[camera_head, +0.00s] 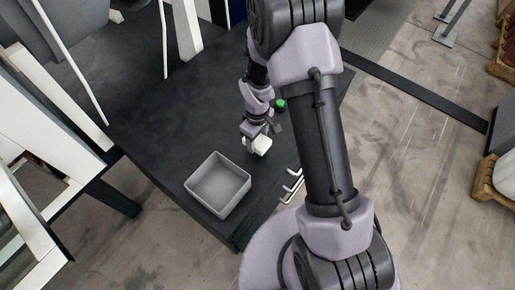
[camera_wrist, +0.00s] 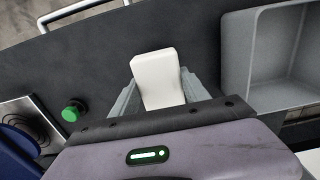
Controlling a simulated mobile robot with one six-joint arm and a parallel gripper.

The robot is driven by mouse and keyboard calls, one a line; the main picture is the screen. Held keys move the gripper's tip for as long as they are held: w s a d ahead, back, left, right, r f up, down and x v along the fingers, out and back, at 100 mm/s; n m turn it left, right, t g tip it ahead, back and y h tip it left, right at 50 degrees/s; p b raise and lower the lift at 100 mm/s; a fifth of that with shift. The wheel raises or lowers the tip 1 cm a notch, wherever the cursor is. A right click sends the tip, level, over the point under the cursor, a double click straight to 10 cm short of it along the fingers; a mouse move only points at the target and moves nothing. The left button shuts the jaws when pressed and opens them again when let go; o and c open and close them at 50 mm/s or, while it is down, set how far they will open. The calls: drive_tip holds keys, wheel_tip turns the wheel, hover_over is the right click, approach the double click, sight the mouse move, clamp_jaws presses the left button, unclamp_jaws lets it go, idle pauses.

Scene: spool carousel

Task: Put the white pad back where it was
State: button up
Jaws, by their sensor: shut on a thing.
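The white pad (camera_head: 263,145) is a small pale block at the end of my arm, over the dark table (camera_head: 160,120). In the wrist view the white pad (camera_wrist: 157,78) sits between the two grey fingers of my gripper (camera_wrist: 158,92). My gripper (camera_head: 257,142) is shut on it. In the wrist view the pad appears over the dark tabletop near its edge. I cannot tell whether it touches the table.
An empty grey open box (camera_head: 218,186) stands on the table, left of and nearer than my gripper. A green button (camera_head: 280,104) is behind the gripper. White rail handles (camera_head: 292,186) are along the table's right edge. The table's left part is clear.

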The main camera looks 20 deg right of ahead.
sight(257, 146)
wheel_tip(257, 146, down, 5)
drive_tip(key=shift+r+b, duration=0.1)
drive_tip(key=shift+b, duration=0.6)
drive_tip(key=shift+r, duration=0.15)
drive_tip(key=o, duration=1.3)
drive_tip(key=shift+w, duration=0.1)
